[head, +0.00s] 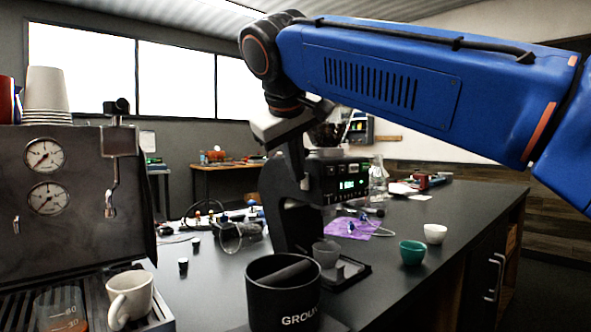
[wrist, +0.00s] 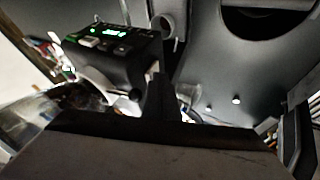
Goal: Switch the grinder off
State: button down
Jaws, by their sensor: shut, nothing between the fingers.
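The grinder (head: 284,195) is the black machine in the middle of the counter in the head view, with a clear hopper of dark beans on top. Its control panel (head: 347,183) has several buttons and a lit green display. In the wrist view the panel (wrist: 110,42) is at the upper left, tilted, with its green display lit. My gripper (head: 283,124) is at the grinder's top, left of the hopper. In the wrist view my gripper (wrist: 158,92) is shut and empty, just right of the panel. I cannot tell whether it touches the grinder.
An espresso machine (head: 75,190) with two gauges stands at the left, a white cup (head: 130,298) on its tray. A black knock-box (head: 283,295) is in front of the grinder. A green cup (head: 412,252) and white cup (head: 435,233) stand right. A glass jug (head: 240,236) lies left.

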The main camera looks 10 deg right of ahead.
jog(key=shift+d, duration=0.1)
jog(key=shift+w+d+r, duration=0.1)
jog(key=shift+r, duration=0.1)
jog(key=shift+r, duration=0.8)
jog(key=shift+r, duration=0.1)
